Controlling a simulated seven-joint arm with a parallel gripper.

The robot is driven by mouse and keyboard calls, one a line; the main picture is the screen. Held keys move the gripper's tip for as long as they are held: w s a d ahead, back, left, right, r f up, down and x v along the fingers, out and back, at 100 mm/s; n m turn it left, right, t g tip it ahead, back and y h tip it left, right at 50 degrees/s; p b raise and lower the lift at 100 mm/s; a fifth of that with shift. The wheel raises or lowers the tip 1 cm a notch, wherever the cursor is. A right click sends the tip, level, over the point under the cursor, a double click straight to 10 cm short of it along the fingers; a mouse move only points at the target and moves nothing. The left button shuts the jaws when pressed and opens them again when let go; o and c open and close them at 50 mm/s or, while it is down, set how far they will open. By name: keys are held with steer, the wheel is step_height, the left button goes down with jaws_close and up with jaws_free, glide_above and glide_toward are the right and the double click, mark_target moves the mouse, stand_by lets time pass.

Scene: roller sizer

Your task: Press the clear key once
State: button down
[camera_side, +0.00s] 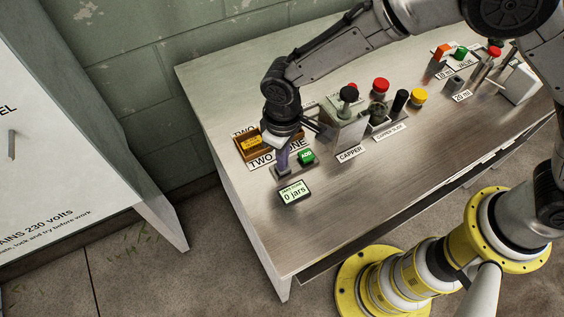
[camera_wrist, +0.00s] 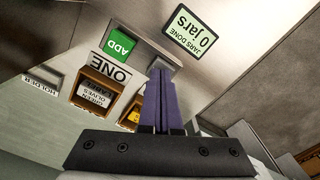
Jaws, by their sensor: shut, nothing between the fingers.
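My gripper (camera_wrist: 160,75) is shut and empty, with its purple fingers pointing down; in the side view my gripper (camera_side: 282,164) is over the small key plate. A green ADD key (camera_wrist: 121,43) sits on that plate beside the fingers, and the ADD key also shows in the side view (camera_side: 306,156). At the fingertips is a grey spot of the plate (camera_wrist: 146,48) where the clear key seems to be, but the fingers hide it and no label is readable. I cannot tell whether the tips touch it. The display (camera_wrist: 191,33) reads "JARS DONE 0 jars".
Wooden trays (camera_wrist: 98,91) with labels stand beside the plate, near a "ONE" sign (camera_wrist: 112,70). To the right in the side view are the capper (camera_side: 345,127), a red button (camera_side: 381,85) and a yellow button (camera_side: 419,97). The bench front is clear.

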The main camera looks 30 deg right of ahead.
steer(key=shift+r, duration=1)
stand_by(0.4)
steer(key=shift+r, duration=2.5)
